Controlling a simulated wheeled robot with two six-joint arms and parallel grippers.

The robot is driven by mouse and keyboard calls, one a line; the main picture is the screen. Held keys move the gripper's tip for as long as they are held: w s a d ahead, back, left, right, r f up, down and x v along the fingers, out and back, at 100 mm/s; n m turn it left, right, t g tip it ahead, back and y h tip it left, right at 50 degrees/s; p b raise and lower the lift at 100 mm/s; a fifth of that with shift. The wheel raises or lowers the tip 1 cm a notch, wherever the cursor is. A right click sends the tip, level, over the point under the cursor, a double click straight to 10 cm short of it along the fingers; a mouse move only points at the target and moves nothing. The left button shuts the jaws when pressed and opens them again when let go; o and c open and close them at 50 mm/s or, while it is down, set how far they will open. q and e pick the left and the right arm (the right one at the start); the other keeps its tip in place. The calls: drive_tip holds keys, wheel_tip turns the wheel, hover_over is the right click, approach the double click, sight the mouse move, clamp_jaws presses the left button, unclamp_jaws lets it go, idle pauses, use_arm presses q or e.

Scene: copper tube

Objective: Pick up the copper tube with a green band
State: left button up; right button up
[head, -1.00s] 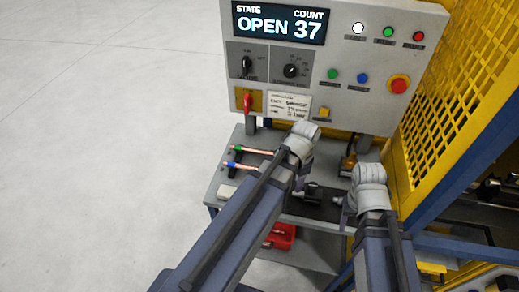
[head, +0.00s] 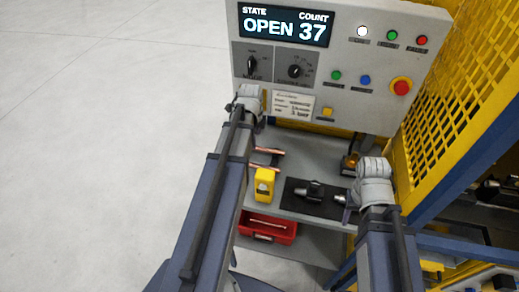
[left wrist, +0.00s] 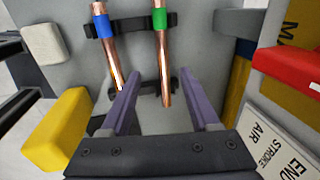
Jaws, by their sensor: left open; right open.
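In the left wrist view, the copper tube with a green band (left wrist: 163,75) lies across black supports, beside a copper tube with a blue band (left wrist: 105,40) to its left. My left gripper (left wrist: 158,84) is open and empty. The green-banded tube shows between its two fingers, the blue-banded tube outside the left finger. I cannot tell how far the fingertips are above the tubes. In the head view my left arm hides the bands; only the copper ends (head: 268,151) show. My right gripper (head: 346,206) is open and empty, beside the black mat.
A yellow block (head: 264,183) stands near the tubes. A black mat (head: 296,205) holds a dark fixture. A red bin (head: 267,229) sits on the lower shelf. The control panel (head: 345,92) rises behind the bench, with a yellow mesh guard (head: 465,90) at right.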

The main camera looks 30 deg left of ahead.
sight(259, 149)
use_arm(q)
drive_tip(key=shift+w+a+f+b, duration=0.15)
drive_tip(key=shift+w+f+b, duration=0.15)
drive_tip(key=shift+f+b, duration=0.9)
drive_tip(key=shift+w+a+f+b, duration=0.1)
drive_tip(key=shift+w+f+b, duration=0.2)
drive_tip(key=shift+f+b, duration=0.9)
drive_tip(key=shift+w+a+f+b, duration=0.15)
drive_tip(key=shift+w+f+b, duration=0.15)
drive_tip(key=shift+f+b, duration=0.9)
clamp_jaws()
